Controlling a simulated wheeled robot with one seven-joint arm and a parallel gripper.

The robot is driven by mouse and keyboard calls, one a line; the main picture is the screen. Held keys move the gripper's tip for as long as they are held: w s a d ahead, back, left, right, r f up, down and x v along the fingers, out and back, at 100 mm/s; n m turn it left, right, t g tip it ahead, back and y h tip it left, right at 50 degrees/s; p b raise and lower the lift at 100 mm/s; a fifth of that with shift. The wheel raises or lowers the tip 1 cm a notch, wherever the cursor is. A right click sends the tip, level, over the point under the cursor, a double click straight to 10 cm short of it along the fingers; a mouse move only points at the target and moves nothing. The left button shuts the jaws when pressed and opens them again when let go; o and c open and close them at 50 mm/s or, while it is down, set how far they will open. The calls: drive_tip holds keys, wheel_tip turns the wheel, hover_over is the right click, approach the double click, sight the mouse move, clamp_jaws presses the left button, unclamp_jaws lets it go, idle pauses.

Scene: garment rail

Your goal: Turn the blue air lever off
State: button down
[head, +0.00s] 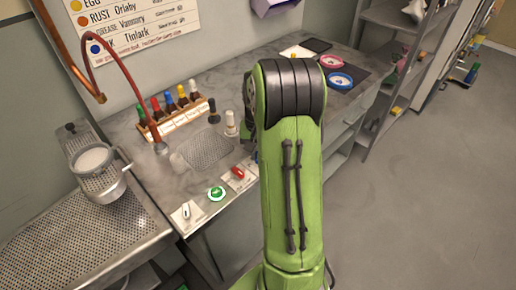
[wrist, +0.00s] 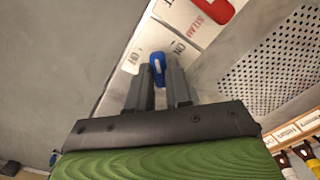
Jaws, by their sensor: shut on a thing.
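The blue air lever (wrist: 157,62) sits on a white plate (wrist: 178,47) marked ON on one side; fainter lettering on its other side looks like OFF. My gripper (wrist: 158,78) has one grey finger on each side of the lever and is shut on it. The fingers hide the lever's lower part, so I cannot tell its exact setting. In the head view my green arm (head: 292,170) covers most of this spot; only a sliver of blue (head: 255,157) shows beside it.
A red steam lever (head: 238,173) is next to the blue one, then a green button (head: 216,193) and a white lever (head: 186,212) along the counter's front edge. A perforated plate (head: 205,148) and a rack of coloured bottles (head: 172,118) lie behind.

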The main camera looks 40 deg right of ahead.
drive_tip(key=n+p, duration=0.1)
drive_tip(key=n, duration=0.3)
drive_tip(key=shift+r+n, duration=0.1)
drive_tip(key=shift+n, duration=0.2)
drive_tip(key=shift+n+p, duration=0.45)
drive_tip(key=shift+n, duration=1.85)
drive_tip(key=c, duration=1)
unclamp_jaws()
drive_tip(key=shift+c, duration=0.2)
wheel_tip(320, 180, up, 16)
drive_tip(key=p, duration=0.4)
drive_tip(key=shift+f, duration=0.2)
